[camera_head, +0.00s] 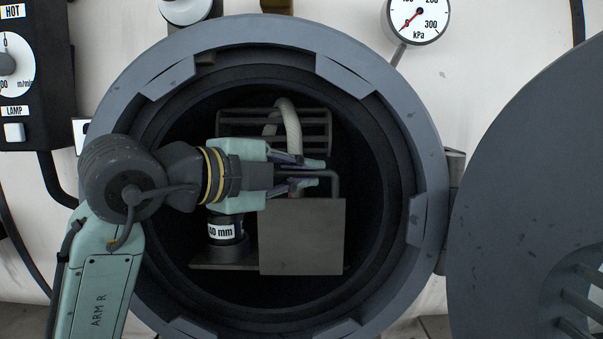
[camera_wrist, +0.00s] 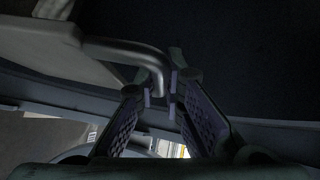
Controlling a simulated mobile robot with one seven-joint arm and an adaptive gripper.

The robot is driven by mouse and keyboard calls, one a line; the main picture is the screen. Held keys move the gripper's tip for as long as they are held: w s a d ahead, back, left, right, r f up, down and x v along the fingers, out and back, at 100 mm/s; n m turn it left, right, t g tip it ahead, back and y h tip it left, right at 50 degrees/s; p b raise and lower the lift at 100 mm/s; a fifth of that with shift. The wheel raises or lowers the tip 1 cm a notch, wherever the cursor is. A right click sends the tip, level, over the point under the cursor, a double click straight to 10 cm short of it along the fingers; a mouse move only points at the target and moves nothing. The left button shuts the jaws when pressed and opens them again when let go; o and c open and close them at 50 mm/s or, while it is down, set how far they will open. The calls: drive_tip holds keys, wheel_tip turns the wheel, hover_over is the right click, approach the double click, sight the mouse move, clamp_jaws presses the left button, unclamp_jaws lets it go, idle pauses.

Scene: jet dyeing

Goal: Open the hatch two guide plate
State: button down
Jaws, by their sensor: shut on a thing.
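The guide plate (camera_head: 302,240) is a flat grey square plate inside the round open hatch. A bent metal rod handle (camera_head: 336,184) rises at its top edge. In the wrist view the plate (camera_wrist: 38,48) is at upper left and its rod handle (camera_wrist: 128,50) bends down between the fingers. My gripper (camera_head: 322,170) reaches into the hatch from the left, just above the plate, fingers pointing right. In the wrist view my gripper (camera_wrist: 162,88) is shut on the end of the handle. The fingers partly cover the handle in the head view.
The hatch rim (camera_head: 408,110) surrounds my gripper. The round hatch door (camera_head: 520,190) stands open at right. Behind the plate are a slatted cage (camera_head: 235,118), a pale rope (camera_head: 291,125) and a black cylinder labelled "mm" (camera_head: 226,250). A pressure gauge (camera_head: 416,18) is above right.

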drive_tip(key=shift+s+f, duration=0.1)
drive_tip(key=shift+s, duration=0.05)
idle(0.6)
drive_tip(key=s+f+m+h+b, duration=1)
drive_tip(key=s+f+m+b, duration=0.5)
drive_tip(key=b, duration=1.6)
drive_tip(key=shift+s+f+h, duration=0.15)
drive_tip(key=shift+s+h, duration=0.25)
drive_tip(key=shift+s, duration=0.3)
drive_tip(key=c, duration=1.7)
unclamp_jaws()
